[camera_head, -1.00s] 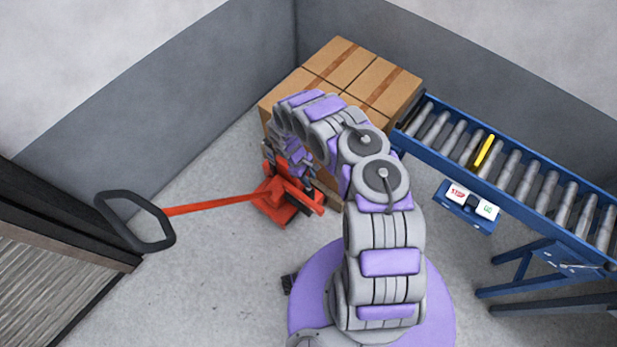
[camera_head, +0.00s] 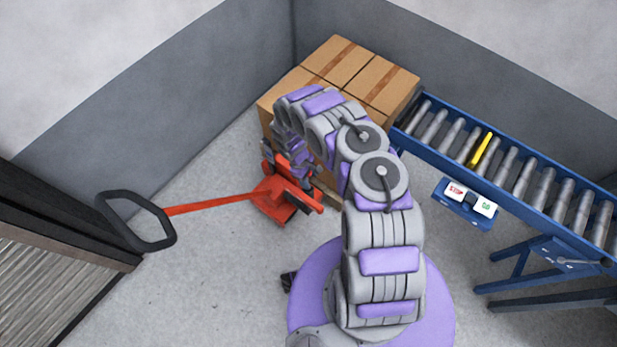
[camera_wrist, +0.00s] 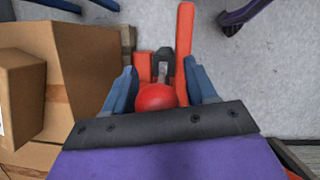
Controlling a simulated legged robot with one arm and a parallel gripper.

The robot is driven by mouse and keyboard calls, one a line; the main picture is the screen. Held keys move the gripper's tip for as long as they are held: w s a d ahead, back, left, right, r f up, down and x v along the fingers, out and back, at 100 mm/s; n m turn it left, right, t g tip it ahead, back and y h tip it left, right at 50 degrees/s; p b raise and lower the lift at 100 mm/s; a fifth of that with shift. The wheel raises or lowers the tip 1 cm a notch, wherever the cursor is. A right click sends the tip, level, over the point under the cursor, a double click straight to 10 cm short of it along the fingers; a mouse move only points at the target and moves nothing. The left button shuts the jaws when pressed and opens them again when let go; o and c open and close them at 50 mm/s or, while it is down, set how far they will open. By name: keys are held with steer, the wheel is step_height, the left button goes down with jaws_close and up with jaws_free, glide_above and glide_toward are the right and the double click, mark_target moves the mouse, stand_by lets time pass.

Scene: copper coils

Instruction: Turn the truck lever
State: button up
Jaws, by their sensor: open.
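The red pallet truck (camera_head: 270,202) stands on the floor in front of the boxes, its long red bar ending in a black loop handle (camera_head: 137,222) at the left. In the wrist view, a round red knob (camera_wrist: 155,97), which looks like the lever's end, sits between the two blue-grey fingers of my gripper (camera_wrist: 160,70). The fingers are apart, one on each side of the knob; I cannot tell whether either touches it. Red truck parts (camera_wrist: 185,55) and a grey bracket show just beyond. In the head view my arm hides much of the gripper and lever.
Stacked cardboard boxes (camera_head: 375,85) stand behind the truck, close to my arm. A blue roller conveyor (camera_head: 520,165) with a button box (camera_head: 468,203) runs along the right. Grey walls meet behind the boxes.

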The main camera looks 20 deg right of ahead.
steer(key=p+v, duration=0.3)
steer(key=v, duration=1.4)
steer(key=shift+r, duration=0.15)
steer(key=s+d+r+m, duration=0.2)
steer(key=s+d+r, duration=0.1)
steer(key=r, duration=0.6)
steer(key=s+d+r+m+b, duration=0.1)
steer(key=s+d+r+m, duration=0.15)
steer(key=r, duration=0.65)
steer(key=s+d+r+m, duration=0.1)
steer(key=s+d+r, duration=0.2)
steer(key=r, duration=0.6)
steer(key=s+a+r+m+y, duration=0.1)
steer(key=s+r, duration=0.3)
steer(key=s, duration=0.5)
steer(key=s+a+r+m+y+b, duration=0.1)
steer(key=s+r, duration=0.3)
steer(key=s, duration=0.6)
steer(key=s+a+r+m, duration=0.2)
steer(key=s+a+r, duration=0.1)
steer(key=s, duration=0.6)
steer(key=shift+a+r+t+y, duration=0.15)
steer(key=shift+r+t+y, duration=0.25)
steer(key=shift+r, duration=0.25)
